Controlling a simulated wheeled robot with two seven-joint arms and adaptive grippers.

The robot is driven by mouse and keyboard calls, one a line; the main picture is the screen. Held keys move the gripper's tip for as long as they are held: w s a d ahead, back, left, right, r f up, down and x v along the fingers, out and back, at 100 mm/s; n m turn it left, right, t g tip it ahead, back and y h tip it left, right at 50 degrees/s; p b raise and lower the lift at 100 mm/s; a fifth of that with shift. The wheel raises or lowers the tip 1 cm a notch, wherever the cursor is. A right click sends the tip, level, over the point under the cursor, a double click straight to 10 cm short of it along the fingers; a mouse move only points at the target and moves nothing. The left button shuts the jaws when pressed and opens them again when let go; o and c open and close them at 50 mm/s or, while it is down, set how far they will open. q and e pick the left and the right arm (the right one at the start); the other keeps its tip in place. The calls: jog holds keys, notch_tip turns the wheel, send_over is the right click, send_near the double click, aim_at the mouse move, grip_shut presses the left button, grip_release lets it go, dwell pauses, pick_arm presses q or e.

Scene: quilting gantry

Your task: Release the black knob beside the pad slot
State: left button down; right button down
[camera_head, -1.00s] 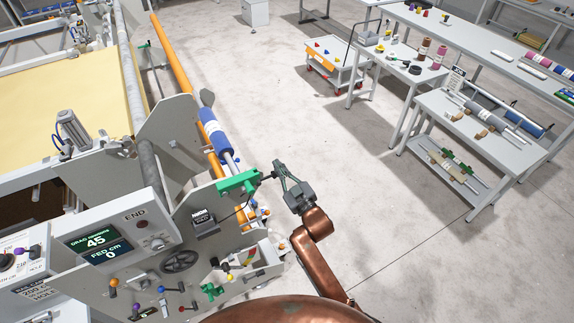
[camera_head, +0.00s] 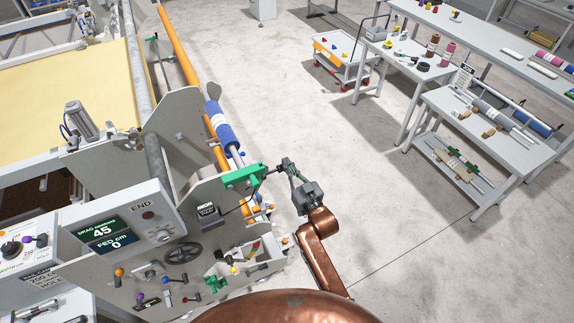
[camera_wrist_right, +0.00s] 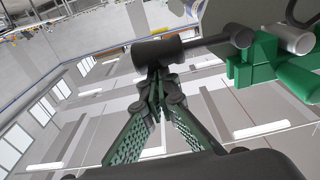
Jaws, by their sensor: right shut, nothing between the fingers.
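The black knob (camera_wrist_right: 158,52) is a dark cylinder on a dark rod beside a green bracket (camera_wrist_right: 262,62) in the right wrist view. In the head view the green bracket (camera_head: 243,177) sits on the machine's right side, with the small dark rod and knob (camera_head: 270,170) pointing right from it. My right gripper (camera_head: 285,166) is at the knob's outer end. In the wrist view its green-grey fingers (camera_wrist_right: 157,86) are shut and empty, with tips just below the knob. I cannot tell whether they touch it. The pad slot is not clearly made out. My left gripper is not in view.
The grey machine panel carries a display (camera_head: 107,234), a handwheel (camera_head: 182,253) and several coloured knobs. A blue roll (camera_head: 222,126) lies above the bracket. Open floor (camera_head: 400,230) lies right of my arm, with a two-level bench (camera_head: 440,110) beyond.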

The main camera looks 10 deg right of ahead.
jog(key=shift+f, duration=0.35)
jog(key=r+p, duration=0.2)
jog(key=r, duration=0.1)
jog(key=w+r+p, duration=0.1)
jog(key=r+p, duration=0.1)
jog(key=shift+a, duration=0.25)
jog(key=b+v, duration=0.3)
jog(key=v, duration=0.7)
jog(key=shift+f, duration=0.15)
